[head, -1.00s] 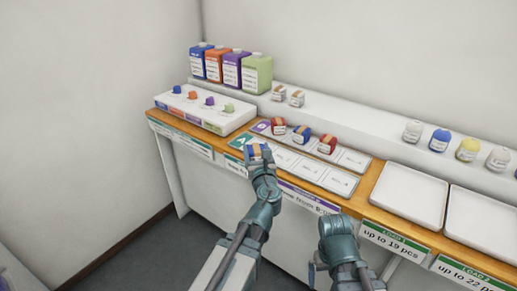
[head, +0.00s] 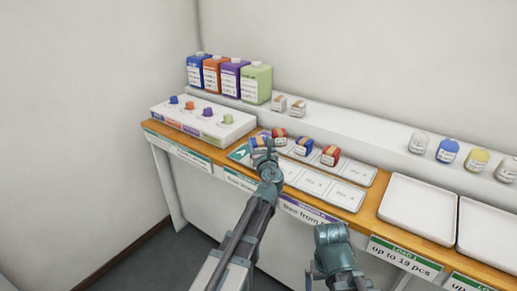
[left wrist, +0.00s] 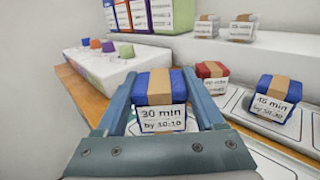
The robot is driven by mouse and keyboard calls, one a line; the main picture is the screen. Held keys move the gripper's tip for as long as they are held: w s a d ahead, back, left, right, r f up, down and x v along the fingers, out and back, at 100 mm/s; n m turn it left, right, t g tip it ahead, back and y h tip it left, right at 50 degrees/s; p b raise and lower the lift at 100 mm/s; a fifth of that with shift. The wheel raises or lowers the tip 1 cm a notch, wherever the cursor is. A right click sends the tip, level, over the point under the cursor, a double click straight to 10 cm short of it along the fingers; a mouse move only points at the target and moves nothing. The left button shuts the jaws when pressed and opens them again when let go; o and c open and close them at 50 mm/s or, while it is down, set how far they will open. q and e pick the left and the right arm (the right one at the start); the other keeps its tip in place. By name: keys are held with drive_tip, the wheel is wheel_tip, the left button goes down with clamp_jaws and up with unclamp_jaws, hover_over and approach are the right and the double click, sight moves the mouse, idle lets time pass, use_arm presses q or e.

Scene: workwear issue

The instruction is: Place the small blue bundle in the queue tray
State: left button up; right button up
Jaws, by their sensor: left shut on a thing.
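My left gripper (head: 262,143) is shut on a small blue bundle (left wrist: 166,87) with a tan band and a white label reading "30 min". In the head view the gripper hides most of this bundle, held at the left end of the slotted trays. The front slotted tray (head: 312,183) has a green header and bare white slots; which tray is the queue tray I cannot tell. The back slotted row holds a red bundle (head: 279,136), another blue bundle (head: 303,146) and a second red bundle (head: 330,155). My right gripper (head: 325,265) is low in front of the counter, its fingers unclear.
A white stand with coloured knobs (head: 205,123) is left of the trays, with coloured jugs (head: 228,79) behind. Small boxes and jars (head: 448,150) stand on the back ledge. Two empty white trays (head: 418,208) lie at right.

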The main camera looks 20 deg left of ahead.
sight(259, 148)
use_arm(q)
drive_tip(key=shift+w+a+f, duration=0.15)
drive_tip(key=shift+w+a, duration=0.05)
drive_tip(key=shift+w, duration=0.8)
wheel_tip(259, 148, down, 3)
drive_tip(key=b, duration=0.3)
drive_tip(key=shift+s+f, duration=0.1)
drive_tip(key=shift+s, duration=0.05)
drive_tip(key=shift+f+b, duration=0.15)
drive_tip(key=shift+b, duration=0.15)
drive_tip(key=shift+f, duration=0.2)
drive_tip(key=o, duration=1.4)
drive_tip(key=shift+r, duration=0.1)
drive_tip(key=shift+r, duration=0.25)
drive_tip(key=v, duration=1.2)
